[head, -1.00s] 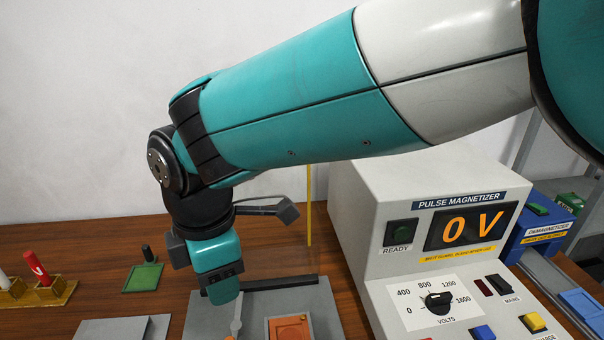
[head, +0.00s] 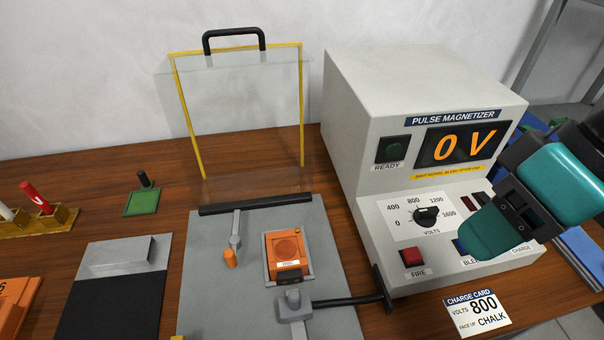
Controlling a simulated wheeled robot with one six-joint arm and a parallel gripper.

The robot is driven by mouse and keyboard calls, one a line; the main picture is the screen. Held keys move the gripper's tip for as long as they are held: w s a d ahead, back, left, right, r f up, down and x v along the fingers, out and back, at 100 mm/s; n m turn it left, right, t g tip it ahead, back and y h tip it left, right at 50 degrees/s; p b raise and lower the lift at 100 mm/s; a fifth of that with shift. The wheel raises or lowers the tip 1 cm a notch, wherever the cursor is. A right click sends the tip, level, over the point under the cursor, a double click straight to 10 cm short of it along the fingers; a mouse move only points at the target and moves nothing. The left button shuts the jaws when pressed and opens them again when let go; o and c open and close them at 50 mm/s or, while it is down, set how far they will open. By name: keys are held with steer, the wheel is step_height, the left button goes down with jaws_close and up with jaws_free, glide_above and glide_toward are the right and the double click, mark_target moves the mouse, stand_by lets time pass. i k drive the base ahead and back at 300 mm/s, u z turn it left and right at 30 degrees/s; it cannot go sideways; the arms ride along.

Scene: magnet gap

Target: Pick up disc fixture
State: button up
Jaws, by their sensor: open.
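An orange square fixture with a round disc shape on its face (head: 287,246) sits in a grey-edged frame on the grey plate (head: 205,300). My gripper (head: 486,232) is at the right, in front of the magnetizer panel, well to the right of both orange pieces. It is open, and nothing shows between its teal fingers. It hides part of the panel's buttons.
The pulse magnetizer (head: 350,130) reads 0 V. A clear, yellow-edged guard (head: 240,110) stands upright behind the plate. A grey clamp with a black bar (head: 345,301) and an orange-tipped lever (head: 230,256) flank the fixture. A charge card (head: 477,312) lies front right.

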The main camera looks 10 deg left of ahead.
mark_target(288, 262)
steer(key=u, duration=0.1)
steer(key=k, duration=0.45)
steer(key=z, duration=0.85)
steer(key=i, duration=0.6)
steer(key=u, duration=1.95)
